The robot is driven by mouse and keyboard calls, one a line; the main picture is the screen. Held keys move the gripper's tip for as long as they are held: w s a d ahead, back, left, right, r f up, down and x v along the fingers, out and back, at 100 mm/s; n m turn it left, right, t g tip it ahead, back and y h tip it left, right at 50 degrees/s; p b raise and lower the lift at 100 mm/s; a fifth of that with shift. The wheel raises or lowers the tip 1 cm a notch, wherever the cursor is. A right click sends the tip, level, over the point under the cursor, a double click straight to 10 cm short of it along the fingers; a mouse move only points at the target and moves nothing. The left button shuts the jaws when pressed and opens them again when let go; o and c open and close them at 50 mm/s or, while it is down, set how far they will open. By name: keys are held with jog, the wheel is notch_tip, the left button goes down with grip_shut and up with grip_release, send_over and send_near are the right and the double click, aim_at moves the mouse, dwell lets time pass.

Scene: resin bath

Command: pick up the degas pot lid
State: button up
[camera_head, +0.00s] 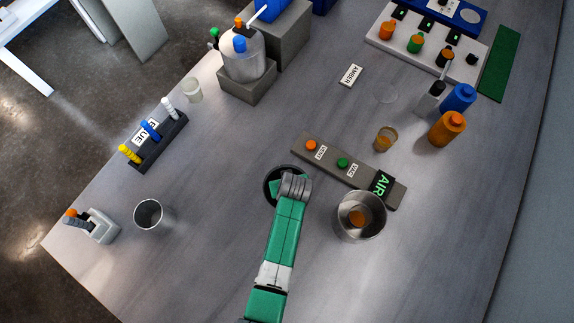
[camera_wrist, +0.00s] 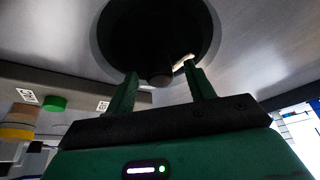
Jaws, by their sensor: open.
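The degas pot lid is a dark round disc (camera_head: 270,177) lying on the bench in the head view, left of the grey button panel and partly hidden by my arm. In the wrist view the lid (camera_wrist: 140,30) fills the upper middle, with a small rounded knob (camera_wrist: 160,76) on it. My gripper (camera_wrist: 160,82) is open, its two green fingers on either side of the knob with gaps showing. In the head view my gripper (camera_head: 277,187) is over the lid, mostly hidden by my wrist. I cannot tell whether the fingers touch the lid.
An open metal pot (camera_head: 345,232) with something amber inside stands right of my arm. The grey panel (camera_head: 325,166) with orange and green buttons lies close behind it. An amber cup (camera_head: 385,138) stands beyond the panel. A metal cup (camera_head: 148,215) stands left; bench between is clear.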

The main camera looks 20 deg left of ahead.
jog(key=shift+w+a+f, duration=0.15)
jog(key=shift+f, duration=0.3)
jog(key=c, duration=1.2)
jog(key=shift+o, duration=0.2)
jog(key=shift+r, duration=0.1)
notch_tip(320, 180, up, 4)
jog(key=shift+f, duration=0.15)
jog(key=s+d+r, duration=0.1)
jog(key=s+d, duration=0.2)
jog(key=s, duration=1.3)
